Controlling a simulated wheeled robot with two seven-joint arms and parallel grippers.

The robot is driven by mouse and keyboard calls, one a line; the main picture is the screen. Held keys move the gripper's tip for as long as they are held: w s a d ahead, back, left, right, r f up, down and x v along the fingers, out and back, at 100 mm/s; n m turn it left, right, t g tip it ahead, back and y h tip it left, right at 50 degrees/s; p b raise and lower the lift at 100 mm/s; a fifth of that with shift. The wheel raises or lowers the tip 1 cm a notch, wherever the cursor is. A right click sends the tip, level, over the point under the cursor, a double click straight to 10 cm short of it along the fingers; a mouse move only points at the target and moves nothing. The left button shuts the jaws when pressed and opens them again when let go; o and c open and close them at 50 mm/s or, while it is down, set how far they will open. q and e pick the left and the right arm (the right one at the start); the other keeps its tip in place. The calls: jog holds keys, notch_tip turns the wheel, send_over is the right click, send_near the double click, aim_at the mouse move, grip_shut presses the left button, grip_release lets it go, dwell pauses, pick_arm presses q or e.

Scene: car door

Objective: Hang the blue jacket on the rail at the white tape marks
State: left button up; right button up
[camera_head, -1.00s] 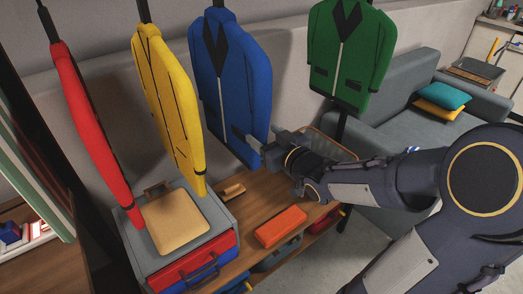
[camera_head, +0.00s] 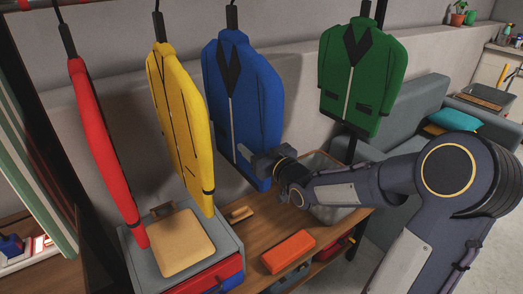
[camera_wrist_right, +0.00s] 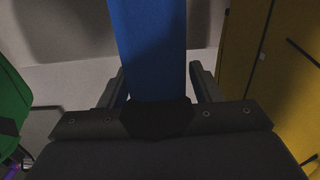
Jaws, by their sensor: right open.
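The blue jacket (camera_head: 243,95) hangs upright from a dark hanger between the yellow and green jackets in the head view. My right gripper (camera_head: 259,158) is at the lower part of this jacket. In the right wrist view the blue jacket (camera_wrist_right: 148,45) stands as a narrow band between the two spread fingers of the right gripper (camera_wrist_right: 160,88). The fingers are open, one on each side, with a visible gap to the cloth. The rail and the white tape marks are out of view. My left gripper is not in view.
A red jacket (camera_head: 103,150) and a yellow jacket (camera_head: 180,120) hang to the left, a green jacket (camera_head: 362,75) to the right. A sofa stands behind right.

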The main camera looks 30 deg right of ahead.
grip_shut()
jog(key=shift+r, duration=0.45)
dwell(0.3)
jog(key=shift+r, duration=0.1)
jog(key=shift+f+b, duration=0.45)
